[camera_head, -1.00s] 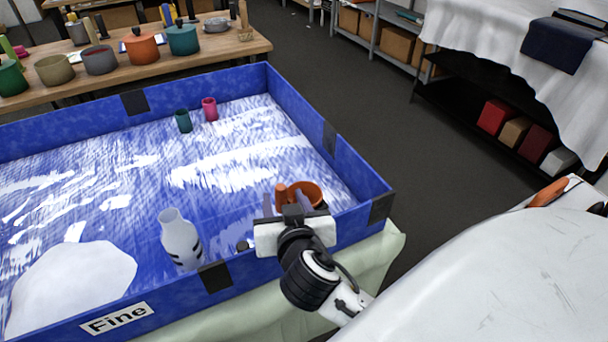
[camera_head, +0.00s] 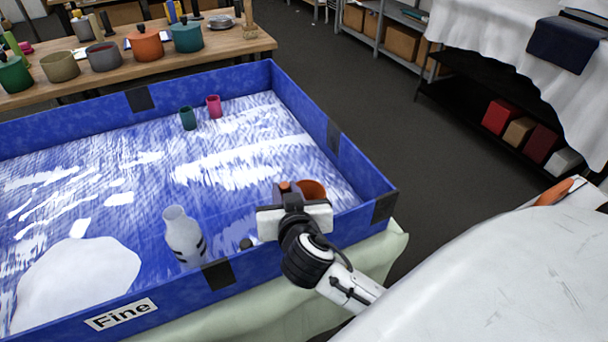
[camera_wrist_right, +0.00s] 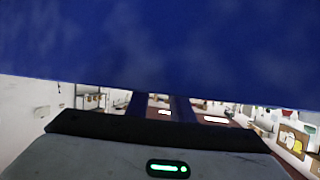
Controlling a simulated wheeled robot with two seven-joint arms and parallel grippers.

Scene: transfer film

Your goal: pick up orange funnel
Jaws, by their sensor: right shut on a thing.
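The orange funnel (camera_head: 313,187) is at the near right corner area of the blue-walled tray (camera_head: 342,160) in the head view. My right gripper (camera_head: 287,190) is shut on it, with orange showing both at the fingers and just right of them. The gripper body hides the funnel's lower part, so I cannot tell whether it still touches the tray floor. The right wrist view shows the two fingers (camera_wrist_right: 160,105) with a blue surface filling the top; the funnel cannot be made out there. My left gripper is not in view.
A white bottle (camera_head: 183,236) with dark stripes stands left of the gripper. A green cup (camera_head: 188,118) and a pink cup (camera_head: 214,106) stand at the back. A wooden table (camera_head: 225,42) with several pots is behind. The tray's middle is clear.

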